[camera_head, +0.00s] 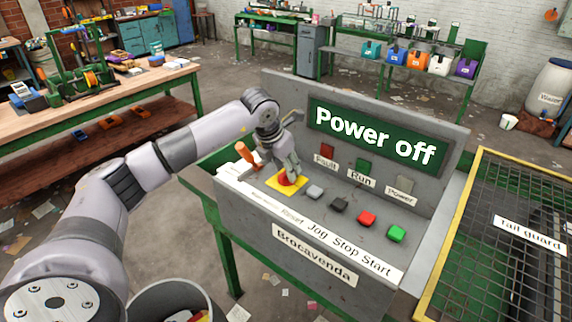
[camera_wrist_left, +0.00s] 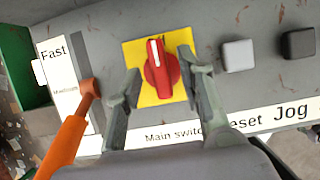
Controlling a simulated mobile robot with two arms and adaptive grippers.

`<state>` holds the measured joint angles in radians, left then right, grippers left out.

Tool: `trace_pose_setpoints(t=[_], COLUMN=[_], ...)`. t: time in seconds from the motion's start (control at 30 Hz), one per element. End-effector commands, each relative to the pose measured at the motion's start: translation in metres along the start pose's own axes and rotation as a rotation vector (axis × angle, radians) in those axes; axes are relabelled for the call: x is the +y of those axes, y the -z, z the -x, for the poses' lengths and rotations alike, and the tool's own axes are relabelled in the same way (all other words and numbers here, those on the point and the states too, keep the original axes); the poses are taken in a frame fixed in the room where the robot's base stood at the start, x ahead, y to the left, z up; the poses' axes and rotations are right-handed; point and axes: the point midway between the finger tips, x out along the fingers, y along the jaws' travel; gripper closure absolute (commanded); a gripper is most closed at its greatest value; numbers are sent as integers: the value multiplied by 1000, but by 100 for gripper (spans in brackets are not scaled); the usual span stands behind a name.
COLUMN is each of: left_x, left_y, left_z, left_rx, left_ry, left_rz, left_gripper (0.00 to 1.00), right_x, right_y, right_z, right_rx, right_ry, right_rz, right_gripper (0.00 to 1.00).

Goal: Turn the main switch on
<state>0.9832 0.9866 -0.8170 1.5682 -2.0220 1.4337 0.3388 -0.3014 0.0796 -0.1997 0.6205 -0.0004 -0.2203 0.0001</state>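The main switch is a red rotary knob (camera_wrist_left: 162,72) on a yellow plate (camera_wrist_left: 144,57), with a "Main switch" label (camera_wrist_left: 172,136) below it in the wrist view. Its white mark points up and slightly left there. In the head view the red knob (camera_head: 287,181) is partly hidden by my left gripper (camera_head: 288,172), which points down over it. In the wrist view the two fingers of my left gripper (camera_wrist_left: 160,66) stand apart on either side of the knob; the right finger is close to it, contact unclear. The panel's display (camera_head: 374,136) reads "Power off". My right gripper is not in view.
An orange-handled lever (camera_wrist_left: 70,125) stands just left of the fingers. Grey reset (camera_head: 315,192), black jog (camera_head: 339,204), red stop (camera_head: 367,218) and green start (camera_head: 397,233) buttons run to the right. A mesh tail guard (camera_head: 529,233) lies farther right.

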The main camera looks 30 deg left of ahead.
Motion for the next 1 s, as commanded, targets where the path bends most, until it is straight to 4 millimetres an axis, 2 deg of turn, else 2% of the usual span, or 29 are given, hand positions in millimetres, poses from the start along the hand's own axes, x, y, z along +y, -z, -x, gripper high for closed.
trace_pose_setpoints(t=[0.13,0.4,0.9,1.0], left_x=[0,0,0,0], left_y=[0,0,0,0], left_z=[-8,-10,-9,-9], left_rx=[0,0,0,0], left_ry=[-1,-1,-1,-1], left_rz=[0,0,0,0], left_gripper=[65,65,98,100], right_x=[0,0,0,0], right_y=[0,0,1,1], right_z=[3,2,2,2], right_rx=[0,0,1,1], right_ry=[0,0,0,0], right_rz=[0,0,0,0], right_gripper=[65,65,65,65])
